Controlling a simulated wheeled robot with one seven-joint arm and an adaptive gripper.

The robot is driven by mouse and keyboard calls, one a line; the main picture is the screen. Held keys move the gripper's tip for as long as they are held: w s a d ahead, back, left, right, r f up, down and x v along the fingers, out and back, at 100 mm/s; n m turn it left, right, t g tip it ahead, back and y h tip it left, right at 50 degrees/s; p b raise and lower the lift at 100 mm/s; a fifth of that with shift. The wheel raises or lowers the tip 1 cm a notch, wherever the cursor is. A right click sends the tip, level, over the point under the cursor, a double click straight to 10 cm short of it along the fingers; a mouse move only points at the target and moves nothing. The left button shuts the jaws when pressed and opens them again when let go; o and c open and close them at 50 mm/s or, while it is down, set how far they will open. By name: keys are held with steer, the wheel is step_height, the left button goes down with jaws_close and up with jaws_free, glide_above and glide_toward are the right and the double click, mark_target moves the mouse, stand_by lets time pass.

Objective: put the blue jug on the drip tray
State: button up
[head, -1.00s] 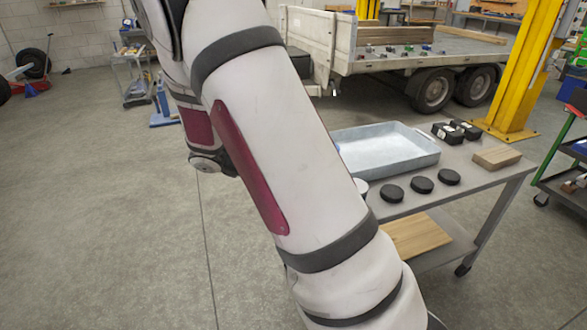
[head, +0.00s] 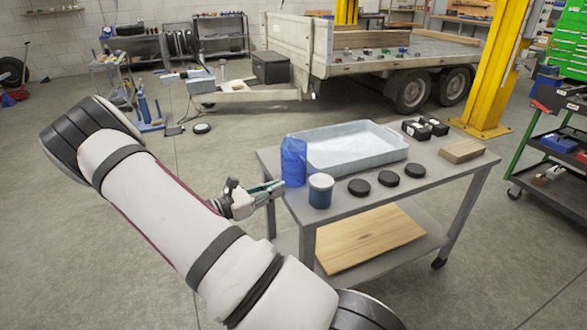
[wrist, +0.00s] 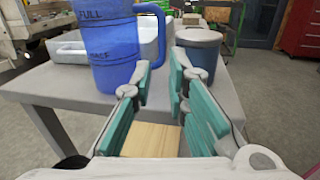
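The blue jug (head: 293,162) stands upright on the grey table's left edge, beside the drip tray. In the wrist view the jug (wrist: 108,48) shows "FULL" markings, and its blue handle faces my gripper. The drip tray (head: 350,145) is a pale, shallow, empty pan on the table. My gripper (head: 278,186) is at the table's left edge, just short of the jug. In the wrist view my gripper (wrist: 160,75) has its green-padded fingers apart, with the handle just ahead near the left fingertip. I cannot tell whether the handle is between the fingertips.
A blue tin with a pale lid (head: 320,190) stands close right of the jug, near the right finger in the wrist view. Several black discs (head: 388,178), black boxes (head: 424,128) and a wooden block (head: 461,151) are farther right. A wooden board (head: 370,237) lies on the lower shelf.

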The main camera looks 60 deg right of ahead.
mark_target(295, 166)
steer(key=x, duration=0.8)
steer(key=shift+s+r, duration=0.1)
steer(key=shift+s, duration=0.1)
steer(key=shift+c, duration=0.6)
jaws_close()
